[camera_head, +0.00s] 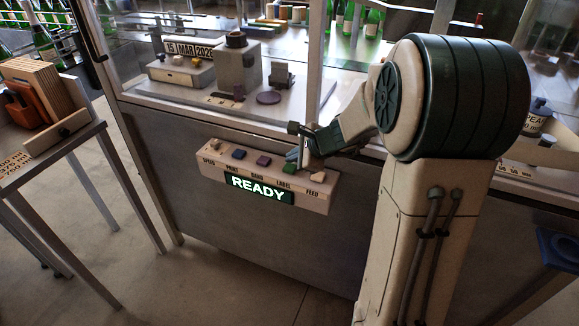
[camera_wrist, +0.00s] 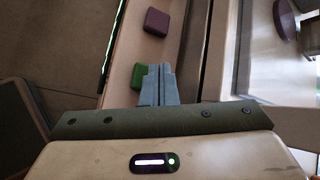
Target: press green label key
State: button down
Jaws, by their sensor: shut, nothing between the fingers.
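The green label key (camera_head: 289,168) sits on the sloped top of a beige key box (camera_head: 322,200), above the printed word LABEL.
The purple key (camera_head: 263,160), blue key (camera_head: 239,154) and cream feed key (camera_head: 318,177) share the box. A lit READY display (camera_head: 258,189) is on its front. A metal frame post (camera_head: 323,60) and a bench with machine parts stand behind.

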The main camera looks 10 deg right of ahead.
aim_at(294, 168)
jog(key=shift+f, duration=0.15)
jog(key=shift+f+b, duration=0.3)
jog(key=shift+b, duration=0.25)
jog(key=shift+f+b, duration=0.55)
jog(key=shift+b, duration=0.05)
dwell(0.7)
jog(key=shift+r, duration=0.1)
jog(key=shift+r+p, duration=0.75)
jog(key=shift+r, duration=0.15)
notch_tip(294, 168, up, 5)
jog(key=p, duration=0.4)
dwell(0.9)
